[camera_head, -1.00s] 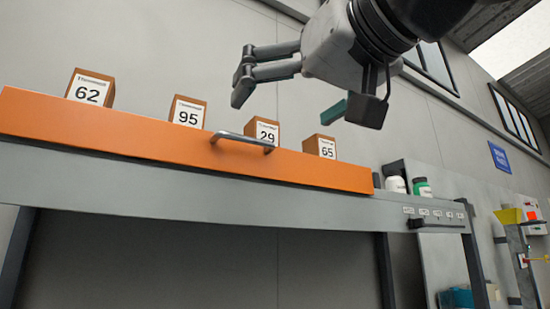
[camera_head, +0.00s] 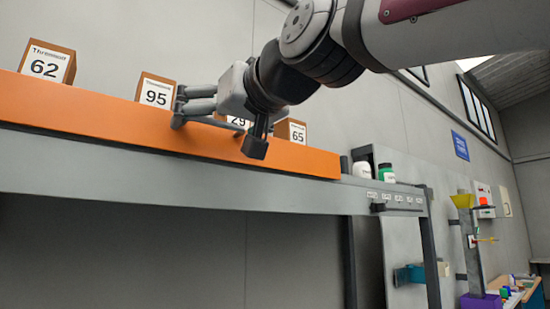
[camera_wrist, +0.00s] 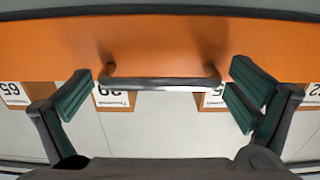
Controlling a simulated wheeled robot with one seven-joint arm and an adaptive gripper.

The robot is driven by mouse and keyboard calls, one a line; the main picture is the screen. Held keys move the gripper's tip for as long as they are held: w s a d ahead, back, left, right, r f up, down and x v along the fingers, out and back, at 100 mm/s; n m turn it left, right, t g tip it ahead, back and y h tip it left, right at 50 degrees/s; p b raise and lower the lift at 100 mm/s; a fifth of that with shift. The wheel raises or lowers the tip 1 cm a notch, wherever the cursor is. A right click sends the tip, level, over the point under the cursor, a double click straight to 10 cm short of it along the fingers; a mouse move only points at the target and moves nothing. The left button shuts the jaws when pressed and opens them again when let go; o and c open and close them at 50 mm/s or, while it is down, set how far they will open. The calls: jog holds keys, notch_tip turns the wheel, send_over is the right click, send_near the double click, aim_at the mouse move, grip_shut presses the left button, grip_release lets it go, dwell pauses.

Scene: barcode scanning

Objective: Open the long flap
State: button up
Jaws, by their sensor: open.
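The long orange flap (camera_head: 85,112) runs along the front of the grey workbench and appears closed. Its metal bar handle (camera_wrist: 160,84) shows in the wrist view, lying across the space between my fingers. In the head view the handle is mostly hidden behind my gripper (camera_head: 180,108). My gripper is open, with its green-padded fingers spread toward the two ends of the bar in the wrist view (camera_wrist: 160,92). It is not closed on the bar; whether a finger touches it I cannot tell.
Numbered boxes stand behind the flap: 62 (camera_head: 47,64), 95 (camera_head: 156,92), a partly hidden 29 (camera_head: 238,121) and 65 (camera_head: 297,133). White and green-capped bottles (camera_head: 386,173) stand to the right. The space below the bench looks open.

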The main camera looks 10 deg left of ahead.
jog(key=shift+c, duration=0.2)
jog(key=c, duration=0.8)
jog(key=shift+d+f+b, duration=0.1)
jog(key=shift+f+b, duration=0.05)
jog(key=shift+b, duration=0.2)
